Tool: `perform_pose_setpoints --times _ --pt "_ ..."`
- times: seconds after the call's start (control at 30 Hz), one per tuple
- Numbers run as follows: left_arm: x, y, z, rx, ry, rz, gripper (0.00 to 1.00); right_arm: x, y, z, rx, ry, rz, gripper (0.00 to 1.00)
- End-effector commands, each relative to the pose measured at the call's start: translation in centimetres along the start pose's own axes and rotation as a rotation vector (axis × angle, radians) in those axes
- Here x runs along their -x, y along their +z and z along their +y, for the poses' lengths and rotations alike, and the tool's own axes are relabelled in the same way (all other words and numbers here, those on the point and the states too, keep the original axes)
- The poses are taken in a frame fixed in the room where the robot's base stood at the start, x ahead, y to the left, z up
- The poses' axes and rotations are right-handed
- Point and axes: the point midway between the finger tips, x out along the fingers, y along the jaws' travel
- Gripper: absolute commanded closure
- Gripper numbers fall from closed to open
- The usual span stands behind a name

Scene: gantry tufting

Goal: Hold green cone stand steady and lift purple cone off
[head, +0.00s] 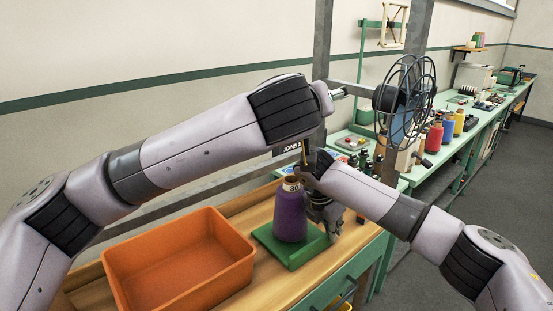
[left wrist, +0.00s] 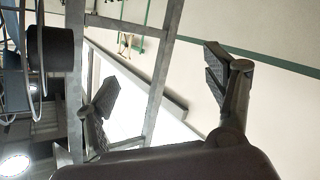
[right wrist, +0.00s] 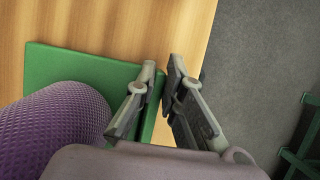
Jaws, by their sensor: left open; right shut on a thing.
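The purple cone (head: 290,215) stands upright on the green cone stand (head: 272,247), near the table's right side. In the right wrist view the purple cone (right wrist: 55,130) fills the lower left and the green cone stand (right wrist: 60,65) lies under it. My right gripper (head: 332,234) points down at the stand's right edge. In the right wrist view my right gripper (right wrist: 162,68) has its fingers on either side of that edge, shut on the stand, apart from the cone. My left gripper (left wrist: 160,78) is open and empty, raised well away from the cone, facing the wall and a grey frame.
An orange bin (head: 180,262) stands on the wooden table (head: 330,262) left of the stand. A grey metal frame (head: 322,50) and a black wheel (head: 405,95) rise behind. A green bench (head: 455,150) with several coloured cones runs back right.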

Motion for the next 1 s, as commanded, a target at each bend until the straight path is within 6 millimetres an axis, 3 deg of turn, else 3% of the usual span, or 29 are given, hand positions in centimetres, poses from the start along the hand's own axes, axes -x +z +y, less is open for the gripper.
perform_pose_setpoints --times 0.2,0.47,0.67,1.0 --pt "-4.0 -2.7 -4.0 -0.273 -0.168 -0.157 0.24 0.0 0.1 0.0 -0.001 0.0 -0.001 1.0" --pt "-6.7 -2.7 -8.6 -0.579 -0.192 -0.465 0.24 0.0 0.0 0.0 -0.001 0.0 -0.001 1.0" --pt "-7.5 -0.7 -11.1 -0.788 -0.052 -0.723 0.24 0.0 0.0 0.0 0.0 0.0 -0.001 1.0" --pt "-6.5 5.1 -12.7 -1.06 0.449 -1.008 0.24 0.0 0.1 0.0 -0.001 0.0 -0.001 1.0"
